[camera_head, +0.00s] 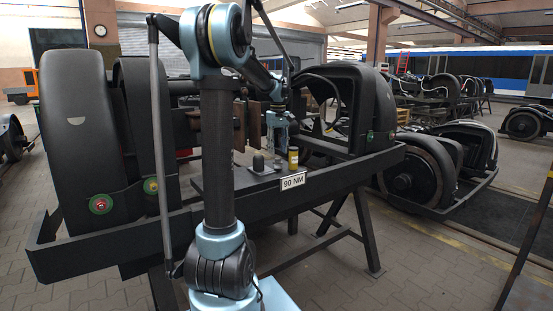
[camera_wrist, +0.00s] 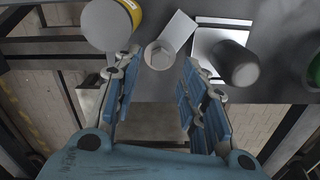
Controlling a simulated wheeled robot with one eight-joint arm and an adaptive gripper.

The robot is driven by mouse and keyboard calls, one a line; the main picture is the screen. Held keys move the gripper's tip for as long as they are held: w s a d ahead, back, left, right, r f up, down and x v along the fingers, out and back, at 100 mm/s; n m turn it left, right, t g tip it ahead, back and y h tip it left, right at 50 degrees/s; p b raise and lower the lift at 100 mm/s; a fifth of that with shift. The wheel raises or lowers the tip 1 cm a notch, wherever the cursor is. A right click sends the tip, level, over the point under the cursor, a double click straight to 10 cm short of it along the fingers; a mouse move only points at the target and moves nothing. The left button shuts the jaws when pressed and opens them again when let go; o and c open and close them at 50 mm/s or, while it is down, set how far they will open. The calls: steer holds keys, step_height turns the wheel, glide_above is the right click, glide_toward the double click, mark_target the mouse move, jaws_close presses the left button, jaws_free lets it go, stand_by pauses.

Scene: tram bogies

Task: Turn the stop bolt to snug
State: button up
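The stop bolt appears to be the pale grey hex-headed piece (camera_wrist: 158,56) in the wrist view, in front of a light metal strip (camera_wrist: 179,30). My gripper (camera_wrist: 160,72) is open, its two blue ribbed fingers on either side of the line to the bolt head. The fingertips look apart from the bolt; the remaining distance in depth is hard to tell. In the head view my gripper (camera_head: 277,148) points down over the dark frame's plate, and the bolt cannot be made out there.
A yellow-banded cylinder (camera_wrist: 112,22) stands close by the left finger; it also shows in the head view (camera_head: 293,159). A dark round-topped cylinder (camera_wrist: 237,63) stands right of the right finger. A "90 NM" sign (camera_head: 293,181) is on the bogie frame (camera_head: 340,178).

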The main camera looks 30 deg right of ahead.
mark_target(278, 163)
steer(key=shift+f, duration=2.15)
jaws_close()
